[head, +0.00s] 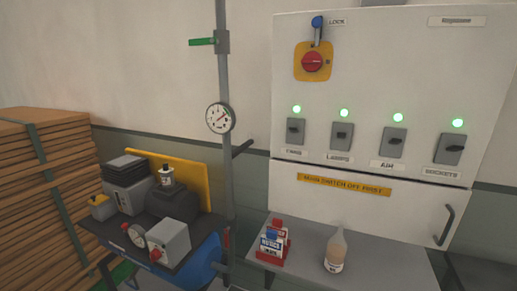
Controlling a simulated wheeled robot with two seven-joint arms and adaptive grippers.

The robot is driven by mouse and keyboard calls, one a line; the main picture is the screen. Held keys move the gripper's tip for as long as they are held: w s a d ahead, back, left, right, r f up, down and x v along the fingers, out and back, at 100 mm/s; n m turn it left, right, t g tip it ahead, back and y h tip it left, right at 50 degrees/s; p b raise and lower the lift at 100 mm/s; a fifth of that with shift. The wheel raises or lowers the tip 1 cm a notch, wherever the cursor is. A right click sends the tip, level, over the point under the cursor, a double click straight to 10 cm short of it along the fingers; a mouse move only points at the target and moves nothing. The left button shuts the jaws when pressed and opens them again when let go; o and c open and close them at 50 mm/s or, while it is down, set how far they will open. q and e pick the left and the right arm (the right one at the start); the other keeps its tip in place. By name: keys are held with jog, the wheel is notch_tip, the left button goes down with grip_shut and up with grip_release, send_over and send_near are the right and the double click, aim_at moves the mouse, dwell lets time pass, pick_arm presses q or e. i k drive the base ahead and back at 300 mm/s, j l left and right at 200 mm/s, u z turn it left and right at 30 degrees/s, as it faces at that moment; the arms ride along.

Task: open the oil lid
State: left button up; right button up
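Neither of my grippers shows in the head view. No oil lid can be told apart for certain. Whether either one holds oil cannot be told.
A white switch panel (380,75) with green lights is above. A grey pipe (225,160) carries a gauge (220,118) and a green lever (202,42). Stacked wooden boards (40,200) fill the left.

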aim_at(95, 200)
jog(key=u, duration=1.35)
jog(key=i+j+z, duration=0.2)
jog(key=j, duration=0.15)
jog(key=j+z, duration=0.15)
jog(key=j, duration=0.2)
jog(key=i+j+z, duration=0.2)
jog(key=j, duration=0.15)
jog(key=j+z, duration=0.2)
jog(key=j, duration=0.2)
